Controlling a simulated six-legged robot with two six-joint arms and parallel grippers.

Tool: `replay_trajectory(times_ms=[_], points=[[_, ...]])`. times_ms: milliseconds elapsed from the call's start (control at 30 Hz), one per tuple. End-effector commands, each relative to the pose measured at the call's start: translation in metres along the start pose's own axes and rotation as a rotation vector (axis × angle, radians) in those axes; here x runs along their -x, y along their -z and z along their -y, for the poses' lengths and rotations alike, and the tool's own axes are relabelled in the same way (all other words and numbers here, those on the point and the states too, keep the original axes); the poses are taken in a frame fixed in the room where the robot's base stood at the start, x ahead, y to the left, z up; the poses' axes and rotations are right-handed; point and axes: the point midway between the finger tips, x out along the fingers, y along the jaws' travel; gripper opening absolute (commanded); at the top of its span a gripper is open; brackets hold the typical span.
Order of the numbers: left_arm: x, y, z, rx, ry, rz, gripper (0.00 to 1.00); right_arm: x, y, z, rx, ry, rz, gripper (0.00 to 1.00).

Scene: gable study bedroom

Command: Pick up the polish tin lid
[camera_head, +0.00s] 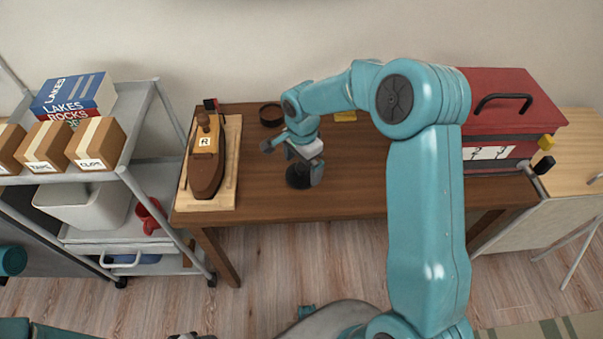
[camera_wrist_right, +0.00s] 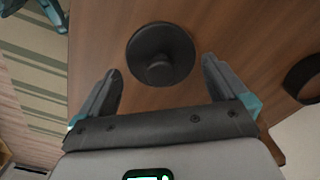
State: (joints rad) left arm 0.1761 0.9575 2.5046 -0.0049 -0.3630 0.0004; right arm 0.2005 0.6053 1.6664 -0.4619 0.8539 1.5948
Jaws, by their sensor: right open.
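The polish tin lid looks like a dark round disc with a raised knob. It lies on the brown desk, and in the head view the lid (camera_head: 298,177) shows just below my right gripper (camera_head: 291,164). In the right wrist view the lid (camera_wrist_right: 160,45) is ahead of the open fingers of my right gripper (camera_wrist_right: 161,68), with its knob roughly midway between them. The gripper is empty, and I see no contact with the lid. A small dark and pale piece at the bottom edge of the head view may be my left gripper (camera_head: 190,335); its jaws cannot be made out.
A dark round ring or dish (camera_head: 271,115) stands behind the gripper; a model boat (camera_head: 206,165) on a pale board is at left. A red toolbox (camera_head: 500,100) fills the desk's right. A yellow item (camera_head: 345,116) lies at the back. A shelf cart (camera_head: 130,172) stands left.

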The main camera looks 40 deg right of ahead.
Motion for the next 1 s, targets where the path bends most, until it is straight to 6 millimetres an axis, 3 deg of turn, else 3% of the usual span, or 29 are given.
replay_trajectory(times_ms=[133,400,500,533,833,1000], points=[[0.000,0.000,0.000,0.000,0.000,0.000,0.51,-0.019,0.000,0.002,0.000,0.000,0.000,1.00],[-0.001,0.000,0.000,0.000,0.000,0.000,0.51,-0.022,0.000,0.002,0.000,0.002,0.000,1.00],[-0.001,0.000,0.000,0.000,0.000,0.000,0.51,-0.022,0.000,0.002,0.000,0.002,0.000,0.67],[-0.001,0.000,0.000,0.000,0.000,0.000,0.51,-0.022,0.000,0.002,0.000,0.002,0.000,0.64],[0.000,0.000,0.000,0.000,0.000,0.000,0.51,-0.020,0.000,0.002,0.000,0.002,-0.001,0.63],[0.001,0.000,0.000,0.000,0.000,0.000,0.51,-0.006,0.000,0.003,0.001,0.004,-0.002,0.63]])
